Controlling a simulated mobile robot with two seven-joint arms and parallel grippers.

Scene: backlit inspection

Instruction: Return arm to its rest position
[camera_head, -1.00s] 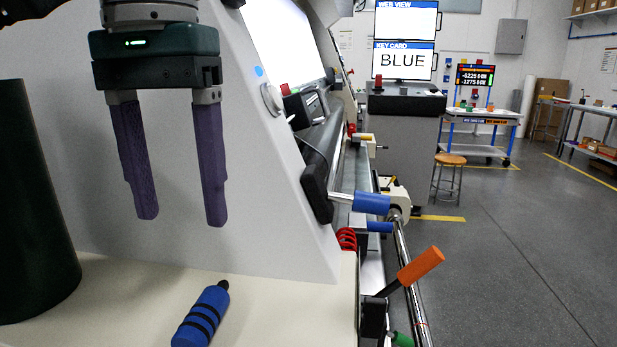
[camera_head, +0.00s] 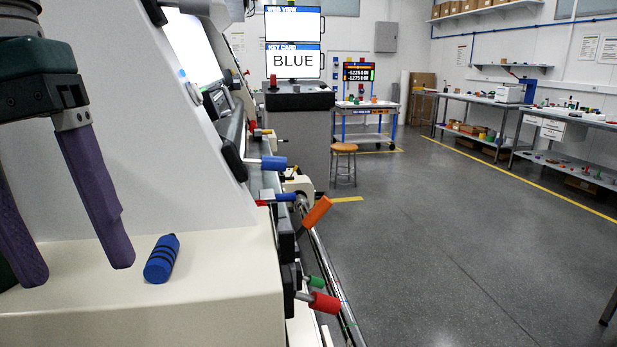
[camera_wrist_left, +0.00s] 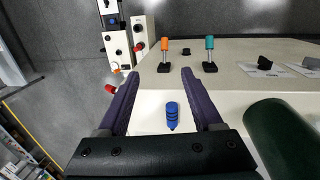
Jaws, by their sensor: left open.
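My left gripper (camera_head: 75,265) hangs at the left edge of the head view with its two purple fingers spread apart and nothing between them. In the left wrist view its fingers (camera_wrist_left: 157,78) are also wide apart. A blue cylinder with black bands (camera_head: 161,259) lies on the cream ledge (camera_head: 225,275), just right of the fingers in the head view. The same cylinder shows between and beyond the fingers in the left wrist view (camera_wrist_left: 171,115), apart from them. My right gripper is not in view.
A slanted machine panel (camera_head: 130,130) rises behind the ledge. Blue, orange (camera_head: 317,211) and red (camera_head: 324,302) handles stick out on its right side. A dark green cylinder (camera_wrist_left: 280,138) stands near the gripper. A stool (camera_head: 344,162) and workbenches stand farther back. The grey floor at right is open.

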